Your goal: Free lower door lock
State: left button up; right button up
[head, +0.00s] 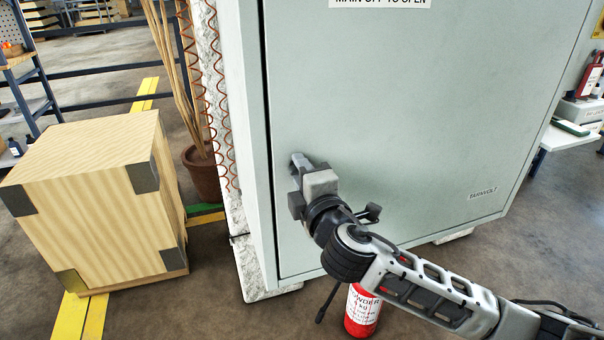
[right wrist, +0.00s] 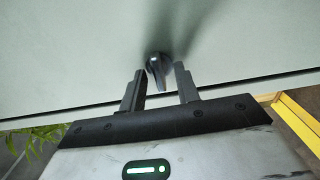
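The grey-green cabinet door (head: 400,110) is shut in its frame in the head view. The lower door lock (right wrist: 157,63) shows in the right wrist view as a small dark metal piece standing out from the door face. My right gripper (head: 297,182) is at the lower left part of the door, near the door's left edge. In the right wrist view its two fingers are apart, with the lock between and just beyond the fingertips. I cannot tell whether either finger touches it. In the head view the gripper largely hides the lock. My left gripper is not in view.
A wooden crate (head: 85,205) with dark corners stands left of the cabinet. A plant pot (head: 203,172) and coiled red wires (head: 216,90) are close to its left side. A red extinguisher (head: 362,312) stands below my right arm. The space before the door's right half is clear.

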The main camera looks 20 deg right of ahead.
jog(key=shift+s, duration=0.1)
jog(key=s, duration=1.5)
jog(key=shift+s+d+b, duration=0.25)
jog(key=shift+s+b, duration=0.15)
jog(key=shift+b, duration=0.05)
